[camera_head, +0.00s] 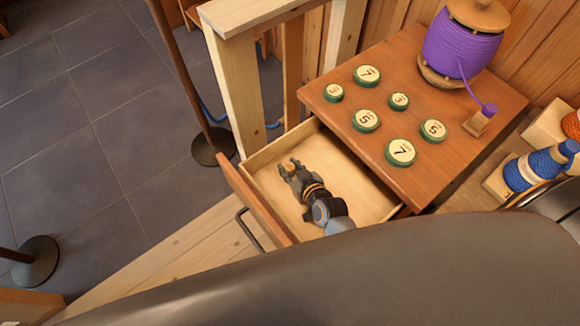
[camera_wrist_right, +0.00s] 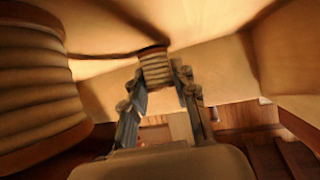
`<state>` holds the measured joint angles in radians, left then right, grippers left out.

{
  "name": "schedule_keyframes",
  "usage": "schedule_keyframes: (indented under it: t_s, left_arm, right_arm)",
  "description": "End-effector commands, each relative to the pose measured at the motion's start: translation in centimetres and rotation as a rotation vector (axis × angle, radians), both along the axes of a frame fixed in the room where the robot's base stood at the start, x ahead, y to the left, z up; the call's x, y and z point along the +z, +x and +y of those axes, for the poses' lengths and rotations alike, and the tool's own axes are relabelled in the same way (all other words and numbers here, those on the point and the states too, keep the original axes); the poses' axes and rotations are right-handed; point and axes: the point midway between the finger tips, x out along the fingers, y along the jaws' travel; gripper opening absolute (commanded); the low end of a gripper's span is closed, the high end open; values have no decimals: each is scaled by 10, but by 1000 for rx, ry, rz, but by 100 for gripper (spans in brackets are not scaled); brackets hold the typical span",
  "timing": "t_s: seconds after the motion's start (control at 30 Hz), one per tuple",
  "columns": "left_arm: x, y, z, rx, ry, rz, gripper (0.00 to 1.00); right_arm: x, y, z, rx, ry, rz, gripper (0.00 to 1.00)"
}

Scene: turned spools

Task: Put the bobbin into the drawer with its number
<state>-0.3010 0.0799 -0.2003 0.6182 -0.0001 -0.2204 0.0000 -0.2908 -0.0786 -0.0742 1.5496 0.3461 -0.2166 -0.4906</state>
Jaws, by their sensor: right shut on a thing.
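My right gripper (camera_head: 291,170) reaches down into the open drawer (camera_head: 276,130) below the cabinet top. It is shut on a small bobbin (camera_head: 289,167), of which only a tan end shows in the head view. In the right wrist view, the bobbin (camera_wrist_right: 154,68) is pale and ribbed with a brown rim, between the fingertips of the gripper (camera_wrist_right: 160,85). No number shows on the bobbin or on the drawer front. I cannot tell whether the bobbin touches the drawer floor. My left gripper is not in view.
A large purple spool (camera_head: 455,48) stands behind. A blue spool (camera_head: 527,170) is at the right. A wooden post (camera_head: 233,90) rises beside the drawer.

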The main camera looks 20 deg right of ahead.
Motion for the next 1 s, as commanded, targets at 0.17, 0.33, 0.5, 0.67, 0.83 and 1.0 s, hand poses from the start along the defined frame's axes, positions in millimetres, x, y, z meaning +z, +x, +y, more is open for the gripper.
schedule_keyframes:
  t_s: [0.17, 0.33, 0.5, 0.67, 0.83, 1.0]
  left_arm:
    - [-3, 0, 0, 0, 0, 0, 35]
    - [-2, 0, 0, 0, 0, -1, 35]
    - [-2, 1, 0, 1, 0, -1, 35]
    - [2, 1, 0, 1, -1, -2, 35]
    - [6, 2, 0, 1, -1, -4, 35]
    - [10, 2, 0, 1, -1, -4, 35]
  right_arm:
    - [-4, 0, 0, 0, -1, 0, 10]
    - [-3, 0, 0, 0, 0, 0, 50]
    - [-3, 0, 0, 0, 0, 0, 50]
    - [3, 0, 0, 0, 1, 0, 50]
    - [13, -24, -4, 1, 0, 3, 50]
    - [32, -57, -10, 1, -1, 3, 50]
